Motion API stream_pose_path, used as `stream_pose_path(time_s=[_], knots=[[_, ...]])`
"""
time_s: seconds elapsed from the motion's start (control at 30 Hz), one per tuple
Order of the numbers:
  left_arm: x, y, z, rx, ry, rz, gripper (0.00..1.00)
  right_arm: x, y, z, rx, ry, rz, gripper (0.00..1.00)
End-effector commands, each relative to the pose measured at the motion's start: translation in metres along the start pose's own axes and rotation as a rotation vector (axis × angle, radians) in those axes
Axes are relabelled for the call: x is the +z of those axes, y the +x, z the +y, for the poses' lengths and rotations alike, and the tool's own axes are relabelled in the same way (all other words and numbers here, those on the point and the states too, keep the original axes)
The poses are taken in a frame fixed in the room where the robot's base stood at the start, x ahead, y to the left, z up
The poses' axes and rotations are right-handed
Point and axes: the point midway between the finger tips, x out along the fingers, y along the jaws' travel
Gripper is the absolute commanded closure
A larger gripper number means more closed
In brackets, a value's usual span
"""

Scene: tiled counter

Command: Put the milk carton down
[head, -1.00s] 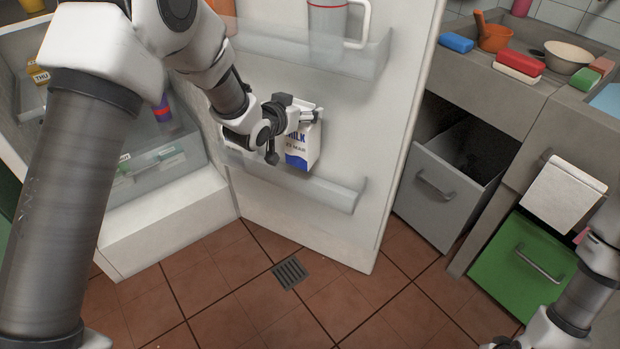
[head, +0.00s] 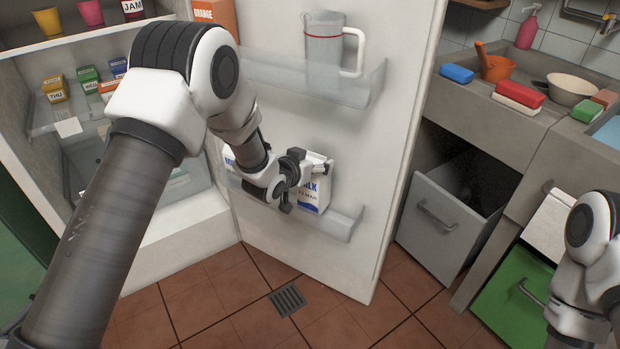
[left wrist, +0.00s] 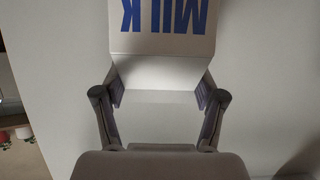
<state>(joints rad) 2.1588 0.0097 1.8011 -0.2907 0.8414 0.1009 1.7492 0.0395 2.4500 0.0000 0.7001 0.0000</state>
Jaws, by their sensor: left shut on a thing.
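The milk carton (head: 316,190) is white with blue lettering and stands roughly upright at the lower door shelf (head: 340,226) of the open fridge. Its lower part is at the level of the clear shelf wall; I cannot tell whether its base touches the shelf floor. My left gripper (head: 312,166) is shut on the carton's upper part. In the left wrist view the carton (left wrist: 160,42) is between the two fingers (left wrist: 160,92), its lettering upside down. My right arm shows at the right edge, but its gripper is out of the picture.
Another white carton (head: 229,158) is partly hidden behind my left arm on the same shelf. A clear jug (head: 323,55) and an orange carton (head: 215,14) stand on the shelf above. An open grey drawer (head: 440,215) is right of the door.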

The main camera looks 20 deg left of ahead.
Motion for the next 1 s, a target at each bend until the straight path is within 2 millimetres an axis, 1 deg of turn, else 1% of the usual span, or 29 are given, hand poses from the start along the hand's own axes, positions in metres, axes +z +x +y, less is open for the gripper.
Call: stream_pose_path(time_s=[0.2,0.43,0.57,0.6,0.63,0.67,1.0], knots=[[0.031,0.013,0.0,0.0,0.001,0.001,1.0,0.0,0.008,0.0,0.0,0.0,0.0,1.0],[0.031,0.013,0.0,0.0,0.001,0.003,1.0,0.0,0.007,0.0,0.0,0.0,0.001,1.0],[0.035,0.015,0.0,0.0,0.001,0.003,1.0,0.0,0.009,0.0,0.0,0.0,0.001,1.0],[0.035,0.014,0.0,0.0,0.001,0.0,0.2,0.0,0.009,0.0,0.0,0.0,0.001,1.0],[0.035,0.014,0.0,0.0,0.001,0.0,0.09,0.0,0.009,0.0,0.0,0.0,0.001,1.0],[0.035,0.014,0.0,0.0,0.001,0.0,0.05,0.0,0.009,0.0,0.0,0.0,0.001,1.0],[0.033,0.013,0.0,0.0,0.001,0.0,0.05,0.0,0.007,0.0,0.0,0.001,0.001,1.0]])
